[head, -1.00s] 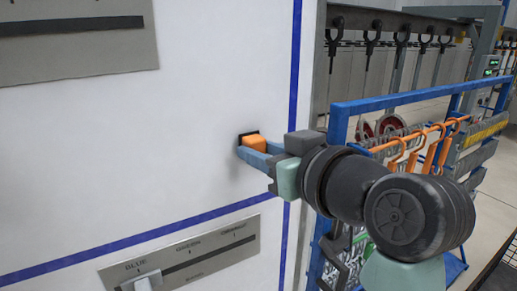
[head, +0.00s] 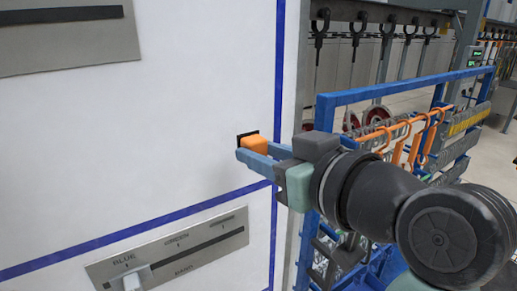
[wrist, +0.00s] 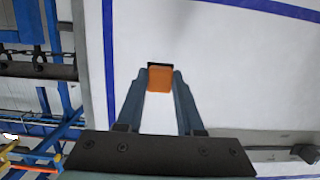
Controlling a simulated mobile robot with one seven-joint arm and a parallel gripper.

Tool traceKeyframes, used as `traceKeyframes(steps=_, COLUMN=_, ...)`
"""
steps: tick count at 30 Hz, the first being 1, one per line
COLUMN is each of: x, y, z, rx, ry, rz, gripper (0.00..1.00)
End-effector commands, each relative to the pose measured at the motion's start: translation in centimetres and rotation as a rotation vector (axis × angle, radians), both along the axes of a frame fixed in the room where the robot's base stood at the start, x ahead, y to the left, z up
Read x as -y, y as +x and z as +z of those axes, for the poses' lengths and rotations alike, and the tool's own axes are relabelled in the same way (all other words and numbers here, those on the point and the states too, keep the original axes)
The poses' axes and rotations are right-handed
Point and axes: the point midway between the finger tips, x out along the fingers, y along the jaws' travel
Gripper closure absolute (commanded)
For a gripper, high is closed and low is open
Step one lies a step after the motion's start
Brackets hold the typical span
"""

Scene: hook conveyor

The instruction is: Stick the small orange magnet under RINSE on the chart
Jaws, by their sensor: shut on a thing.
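The small orange magnet (head: 254,144) has a dark backing on its far side. My gripper (head: 248,151) is shut on it, with one blue finger on each side. In the wrist view the orange magnet (wrist: 160,79) sits between the fingertips of my gripper (wrist: 160,82). The magnet is at or very near the white chart board (head: 200,110); I cannot tell if it touches. No RINSE label is readable in these frames.
A grey plate with a dark slot (head: 60,45) is at the upper left. Below the blue line is a plate marked BLUE, GREEN and more (head: 175,252), with a pale slider (head: 133,276). A blue rack (head: 400,85) with orange hooks (head: 415,135) stands right of the board.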

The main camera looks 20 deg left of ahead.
Motion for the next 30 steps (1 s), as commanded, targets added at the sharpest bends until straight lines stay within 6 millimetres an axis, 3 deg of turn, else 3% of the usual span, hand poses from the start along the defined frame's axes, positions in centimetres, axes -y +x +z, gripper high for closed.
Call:
traceKeyframes(steps=15, x=1.6, y=-1.2, z=0.0, rx=0.001, ry=0.001, rz=-0.001, gripper=1.00)
traceKeyframes(steps=30, x=1.7, y=-1.3, z=0.0, rx=0.000, ry=0.000, rz=-0.001, gripper=1.00)
